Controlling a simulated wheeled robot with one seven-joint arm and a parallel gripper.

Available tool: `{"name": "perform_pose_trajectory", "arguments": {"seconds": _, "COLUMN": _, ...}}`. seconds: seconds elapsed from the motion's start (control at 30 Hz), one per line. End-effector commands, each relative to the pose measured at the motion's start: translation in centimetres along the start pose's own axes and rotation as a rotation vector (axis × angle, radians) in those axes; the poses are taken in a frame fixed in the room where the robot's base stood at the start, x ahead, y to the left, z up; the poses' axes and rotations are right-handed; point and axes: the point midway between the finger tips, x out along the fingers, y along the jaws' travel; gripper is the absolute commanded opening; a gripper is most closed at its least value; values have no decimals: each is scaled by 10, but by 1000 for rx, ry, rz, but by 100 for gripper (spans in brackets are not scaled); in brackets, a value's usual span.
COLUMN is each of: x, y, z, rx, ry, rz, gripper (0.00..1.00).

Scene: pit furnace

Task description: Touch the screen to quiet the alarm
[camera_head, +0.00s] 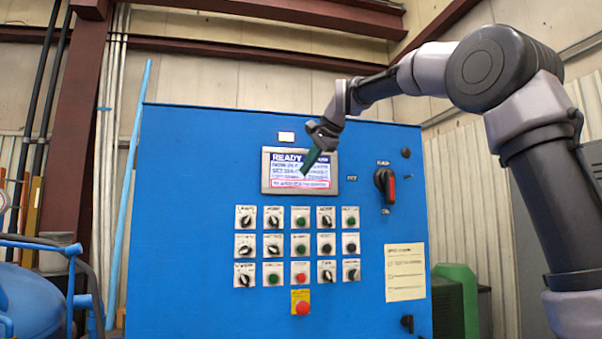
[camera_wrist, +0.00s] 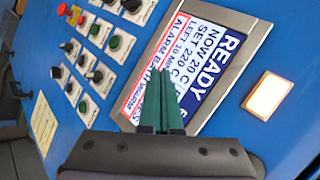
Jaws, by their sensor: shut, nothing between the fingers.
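The screen (camera_head: 290,171) is set in a grey frame high on the blue cabinet. It reads READY in white on blue, with a red-bordered white alarm strip along its bottom. The screen also shows, turned on its side, in the wrist view (camera_wrist: 212,62). My gripper (camera_head: 305,172) is shut and empty, its green fingers together in front of the screen's lower middle. In the wrist view, my gripper's fingertips (camera_wrist: 160,70) overlap the alarm strip and hide part of its text. I cannot tell whether the tips touch the glass.
Rows of knobs and buttons (camera_head: 300,246) sit below the screen, with a red emergency button (camera_head: 302,308) on yellow under them. A lit pale square (camera_wrist: 269,95) sits above the screen.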

Motion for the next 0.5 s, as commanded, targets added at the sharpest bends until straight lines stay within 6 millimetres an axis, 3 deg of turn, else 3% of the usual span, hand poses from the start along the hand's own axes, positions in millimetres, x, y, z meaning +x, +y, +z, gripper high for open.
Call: {"name": "perform_pose_trajectory", "arguments": {"seconds": 0.5, "x": 6, "y": -5, "z": -4, "rx": 0, "ry": 0, "rz": 0, "gripper": 0}}
